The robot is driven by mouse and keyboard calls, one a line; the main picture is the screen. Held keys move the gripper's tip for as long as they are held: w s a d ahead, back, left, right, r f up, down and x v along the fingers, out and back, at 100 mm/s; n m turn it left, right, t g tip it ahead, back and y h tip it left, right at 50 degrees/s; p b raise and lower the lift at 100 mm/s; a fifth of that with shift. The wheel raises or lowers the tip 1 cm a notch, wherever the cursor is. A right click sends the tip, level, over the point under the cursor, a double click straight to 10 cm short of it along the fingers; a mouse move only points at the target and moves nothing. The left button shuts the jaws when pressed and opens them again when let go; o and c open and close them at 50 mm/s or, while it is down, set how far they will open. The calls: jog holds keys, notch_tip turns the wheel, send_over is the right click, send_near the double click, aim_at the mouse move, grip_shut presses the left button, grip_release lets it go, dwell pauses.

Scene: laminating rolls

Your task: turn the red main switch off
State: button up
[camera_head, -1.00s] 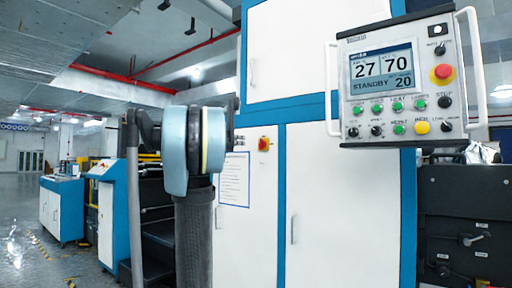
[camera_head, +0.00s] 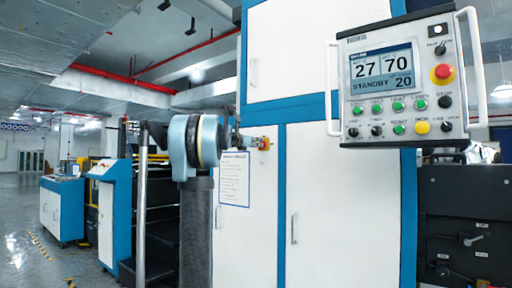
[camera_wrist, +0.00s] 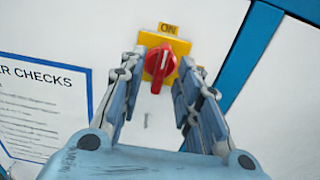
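The red main switch (camera_wrist: 160,64) is a red rotary knob on a yellow plate (camera_wrist: 168,41), fixed to a white cabinet door. An "ON" label (camera_wrist: 168,28) sits above it. The knob's handle stands nearly upright, tilted slightly to the right at the top in the wrist view. My gripper (camera_wrist: 160,72) is open, with one finger on each side of the knob; whether either finger touches it I cannot tell. In the head view, my gripper (camera_head: 241,141) reaches the switch (camera_head: 264,143) from the left and partly hides it.
A paper notice (camera_head: 234,179) hangs on the door below and left of the switch. A control panel (camera_head: 402,80) with buttons and a display reading STANDBY juts out at the right. A door handle (camera_head: 294,229) is lower right of the switch.

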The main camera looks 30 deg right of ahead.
jog(key=shift+x, duration=0.85)
grip_shut()
